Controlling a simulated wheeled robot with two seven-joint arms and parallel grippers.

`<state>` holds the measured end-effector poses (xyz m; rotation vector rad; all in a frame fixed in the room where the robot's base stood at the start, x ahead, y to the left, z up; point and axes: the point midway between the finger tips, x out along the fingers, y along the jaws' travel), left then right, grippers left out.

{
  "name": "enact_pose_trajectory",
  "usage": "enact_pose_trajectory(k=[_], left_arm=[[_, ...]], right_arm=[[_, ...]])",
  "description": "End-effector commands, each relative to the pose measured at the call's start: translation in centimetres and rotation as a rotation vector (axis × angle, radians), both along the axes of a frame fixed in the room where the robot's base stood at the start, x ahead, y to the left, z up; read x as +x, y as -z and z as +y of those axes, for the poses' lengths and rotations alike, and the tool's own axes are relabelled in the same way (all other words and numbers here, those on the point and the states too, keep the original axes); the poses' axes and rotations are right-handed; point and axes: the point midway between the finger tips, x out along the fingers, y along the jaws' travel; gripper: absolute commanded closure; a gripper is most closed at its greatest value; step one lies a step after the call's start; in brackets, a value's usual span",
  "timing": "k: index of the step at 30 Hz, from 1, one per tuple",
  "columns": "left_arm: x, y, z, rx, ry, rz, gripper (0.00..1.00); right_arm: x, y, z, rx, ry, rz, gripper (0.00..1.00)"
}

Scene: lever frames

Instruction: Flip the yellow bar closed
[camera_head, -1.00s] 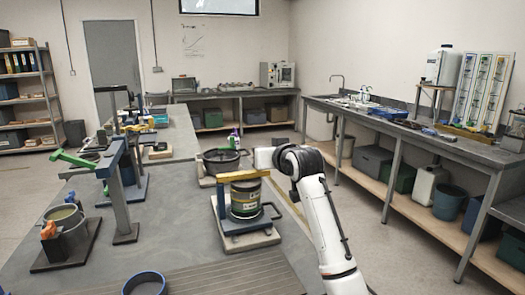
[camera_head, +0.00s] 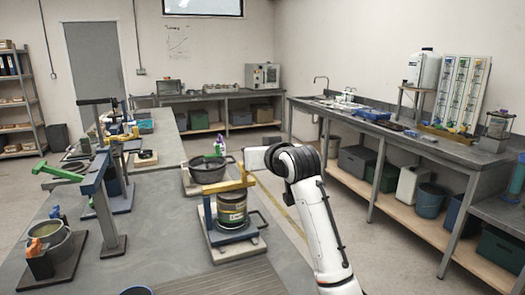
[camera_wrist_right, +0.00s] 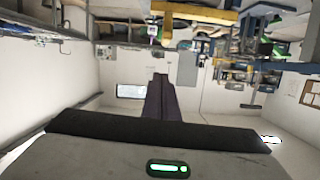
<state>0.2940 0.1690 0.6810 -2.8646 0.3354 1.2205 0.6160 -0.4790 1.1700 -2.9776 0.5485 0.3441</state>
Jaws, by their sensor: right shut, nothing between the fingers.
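The yellow bar (camera_head: 226,187) lies across the top of a dark green can with a pale label (camera_head: 232,212), held in a blue frame (camera_head: 209,220) on a pale base. A short yellow piece rises near the bar's right end. The bar also shows at the top of the right wrist view (camera_wrist_right: 190,18), which looks upside down. My right gripper (camera_head: 256,160) is just above and behind the bar's right end; I cannot tell whether it touches. Its dark fingers (camera_wrist_right: 160,80) are shut and empty in the wrist view. My left gripper is out of view.
A dark pot (camera_head: 208,172) stands just behind the can. A blue-grey post stand with a green lever (camera_head: 62,173) and a grey bucket (camera_head: 52,243) are to the left. A side bench (camera_head: 440,150) runs along the right.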

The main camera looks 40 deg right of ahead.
Motion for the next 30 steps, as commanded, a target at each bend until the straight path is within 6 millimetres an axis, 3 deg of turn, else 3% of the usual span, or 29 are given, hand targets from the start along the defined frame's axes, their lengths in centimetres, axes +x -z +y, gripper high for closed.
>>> enact_pose_trajectory(k=[3, 10, 30], left_arm=[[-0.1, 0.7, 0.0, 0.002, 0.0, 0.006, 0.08], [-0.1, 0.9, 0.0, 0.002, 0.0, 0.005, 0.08], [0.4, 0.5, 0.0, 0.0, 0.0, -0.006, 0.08]], right_arm=[[-2.2, -0.5, 0.9, -0.003, -0.001, -0.004, 1.0], [-4.7, -1.3, 1.8, -0.002, 0.0, -0.002, 1.0], [-5.1, -1.4, 2.0, -0.002, 0.0, -0.002, 1.0]])
